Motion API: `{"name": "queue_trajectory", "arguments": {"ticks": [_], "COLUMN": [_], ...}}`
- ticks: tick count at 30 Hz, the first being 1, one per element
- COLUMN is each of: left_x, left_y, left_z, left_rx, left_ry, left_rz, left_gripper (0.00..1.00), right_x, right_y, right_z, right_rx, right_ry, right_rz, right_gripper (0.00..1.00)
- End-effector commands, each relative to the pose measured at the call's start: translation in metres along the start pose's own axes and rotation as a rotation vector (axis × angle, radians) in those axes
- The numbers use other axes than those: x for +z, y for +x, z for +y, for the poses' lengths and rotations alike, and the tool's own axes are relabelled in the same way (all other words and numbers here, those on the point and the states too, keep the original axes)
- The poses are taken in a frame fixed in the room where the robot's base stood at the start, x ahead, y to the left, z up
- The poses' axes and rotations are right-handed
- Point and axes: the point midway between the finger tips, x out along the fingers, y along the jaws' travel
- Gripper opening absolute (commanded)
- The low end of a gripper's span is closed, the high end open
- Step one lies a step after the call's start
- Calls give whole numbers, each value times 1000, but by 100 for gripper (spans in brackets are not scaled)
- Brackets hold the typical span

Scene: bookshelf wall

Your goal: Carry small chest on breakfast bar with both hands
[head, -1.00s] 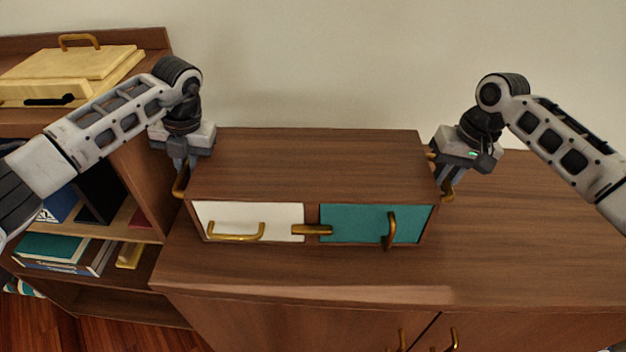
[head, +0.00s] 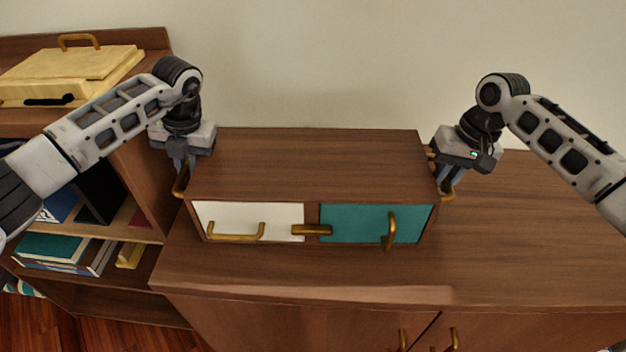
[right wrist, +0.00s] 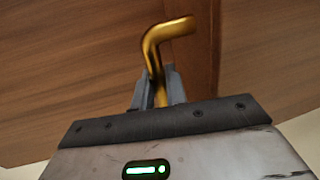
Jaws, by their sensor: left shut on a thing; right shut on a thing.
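The small chest (head: 310,165) is a brown wooden box with a white panel (head: 270,215) and a teal panel (head: 350,223) on its front. It sits level on the wooden cabinet top, the task's breakfast bar (head: 530,240). My left gripper (head: 180,170) is shut on the brass handle (head: 180,183) at the chest's left side. My right gripper (head: 448,180) is shut on the brass handle at the right side. In the right wrist view this handle (right wrist: 155,50) passes between the fingers of my right gripper (right wrist: 157,90). The fingertips are partly hidden.
A shelf unit (head: 150,190) with books (head: 60,250) stands at the left. A yellow case (head: 75,65) lies on top of it. A plain wall (head: 330,65) rises behind the chest. The wooden top is clear to the right and in front.

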Motion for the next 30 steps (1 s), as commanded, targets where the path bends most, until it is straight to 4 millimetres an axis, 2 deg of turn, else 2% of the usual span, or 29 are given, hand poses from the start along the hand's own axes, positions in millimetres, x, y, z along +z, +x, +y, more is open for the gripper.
{"name": "queue_trajectory", "arguments": {"ticks": [10, 22, 30], "left_x": [1, 1, 1], "left_y": [-12, -48, -51], "left_z": [2, 9, 10], "left_rx": [-1, -1, -1], "left_ry": [-1, -1, -1], "left_rz": [-5, -3, -3], "left_gripper": [0, 0, 0], "right_x": [-1, -1, -1], "right_y": [-12, -48, -52], "right_z": [-3, -10, -10], "right_rx": [-2, -2, -2], "right_ry": [0, 0, -1], "right_rz": [6, 4, 4], "right_gripper": [0, 0, 0]}}
